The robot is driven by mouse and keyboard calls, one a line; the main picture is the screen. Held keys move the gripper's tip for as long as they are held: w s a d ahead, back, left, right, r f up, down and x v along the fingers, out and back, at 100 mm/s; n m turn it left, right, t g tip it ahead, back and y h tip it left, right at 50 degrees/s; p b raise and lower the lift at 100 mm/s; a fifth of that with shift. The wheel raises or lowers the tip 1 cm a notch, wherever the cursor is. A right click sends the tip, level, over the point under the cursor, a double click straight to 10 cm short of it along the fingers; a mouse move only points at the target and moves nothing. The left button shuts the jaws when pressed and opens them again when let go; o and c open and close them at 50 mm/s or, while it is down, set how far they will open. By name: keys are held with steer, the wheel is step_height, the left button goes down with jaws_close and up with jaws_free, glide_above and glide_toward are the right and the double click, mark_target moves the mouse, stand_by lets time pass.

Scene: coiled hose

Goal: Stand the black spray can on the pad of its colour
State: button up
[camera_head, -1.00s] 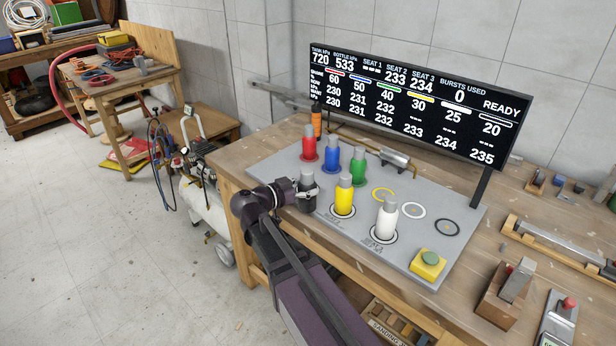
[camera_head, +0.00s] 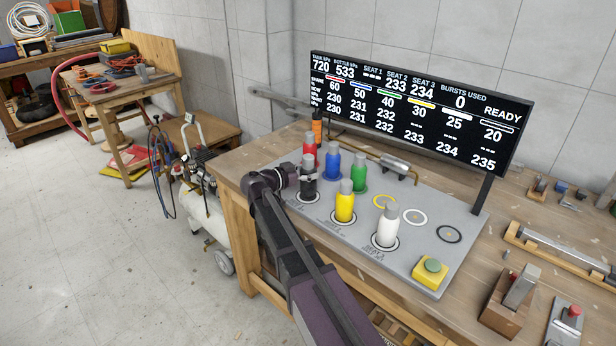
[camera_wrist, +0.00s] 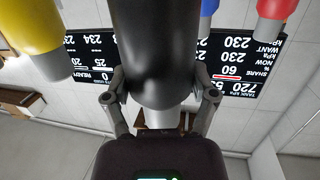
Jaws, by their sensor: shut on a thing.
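The black spray can (camera_head: 308,187) is upright in my gripper (camera_head: 297,176), above the front-left ring of the grey board. In the wrist view the black can (camera_wrist: 155,50) fills the middle, between the two fingers of my gripper (camera_wrist: 160,98), which is shut on it. The black-ringed pad (camera_head: 447,234) is at the right of the board and is bare. My gripper is far to its left.
The yellow can (camera_head: 345,204) and white can (camera_head: 387,228) stand in front rings. Red (camera_head: 309,160), blue (camera_head: 333,163) and green (camera_head: 359,175) cans stand behind. The yellow ring (camera_head: 384,201) and white ring (camera_head: 413,216) are bare. A yellow button box (camera_head: 430,272) is front right.

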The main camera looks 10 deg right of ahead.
mark_target(308, 172)
steer(key=shift+w+d, duration=0.1)
steer(key=shift+w, duration=0.55)
steer(key=shift+w+d+f+b, duration=0.1)
steer(key=shift+w+f+b, duration=0.55)
steer(key=shift+f+b, duration=1)
steer(key=shift+b, duration=0.05)
steer(key=shift+f, duration=0.25)
steer(key=o, duration=1.2)
steer(key=p+v, duration=0.2)
steer(key=v, duration=1.2)
steer(key=shift+s+d, duration=0.1)
